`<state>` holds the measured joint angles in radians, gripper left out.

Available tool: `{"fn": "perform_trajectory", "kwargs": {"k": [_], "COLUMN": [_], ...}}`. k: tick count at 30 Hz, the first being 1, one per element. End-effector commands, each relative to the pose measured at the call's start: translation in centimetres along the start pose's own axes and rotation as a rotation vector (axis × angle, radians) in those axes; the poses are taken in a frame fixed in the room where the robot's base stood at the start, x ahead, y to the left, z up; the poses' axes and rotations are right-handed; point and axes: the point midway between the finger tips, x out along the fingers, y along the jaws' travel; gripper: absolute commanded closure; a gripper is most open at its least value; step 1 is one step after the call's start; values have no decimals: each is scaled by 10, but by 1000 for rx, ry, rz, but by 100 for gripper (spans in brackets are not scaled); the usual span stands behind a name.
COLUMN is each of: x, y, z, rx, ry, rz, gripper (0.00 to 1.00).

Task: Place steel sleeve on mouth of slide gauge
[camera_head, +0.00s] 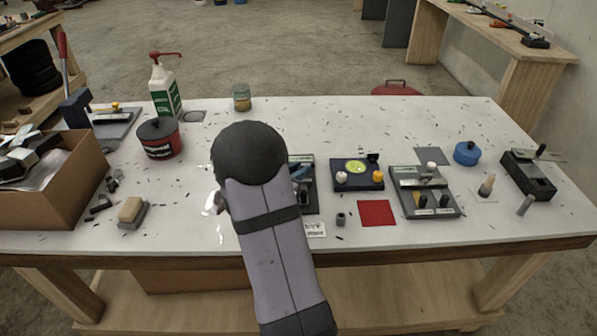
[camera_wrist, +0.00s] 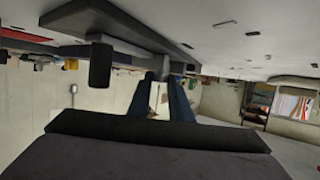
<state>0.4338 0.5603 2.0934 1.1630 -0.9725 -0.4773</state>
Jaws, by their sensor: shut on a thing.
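In the camera_wrist view my gripper (camera_wrist: 160,96) shows two blue fingers close together. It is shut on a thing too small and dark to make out. A small dark grey sleeve-like cylinder (camera_head: 341,219) stands on the table left of the red square. A black block with a thin grey gauge-like bar (camera_head: 543,155) is at the far right. I cannot tell for sure which thing is the slide gauge.
A board with white and yellow knobs (camera_head: 357,182), a grey fixture with pegs (camera_head: 425,208), a red square (camera_head: 376,213) and a blue round container (camera_head: 467,153) stand on the right. A cardboard box (camera_head: 75,195), red pot (camera_head: 158,148) and bottle (camera_head: 164,92) are left.

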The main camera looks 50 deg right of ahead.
Motion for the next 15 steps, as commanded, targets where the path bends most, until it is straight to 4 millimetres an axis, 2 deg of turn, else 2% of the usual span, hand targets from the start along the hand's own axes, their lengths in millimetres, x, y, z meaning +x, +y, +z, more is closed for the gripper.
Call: {"fn": "perform_trajectory", "kwargs": {"k": [14, 15], "x": [3, 3], "y": [0, 0], "z": [7, 7], "rx": [2, 2], "ry": [1, 1], "rz": [0, 0], "gripper": [100, 77]}}
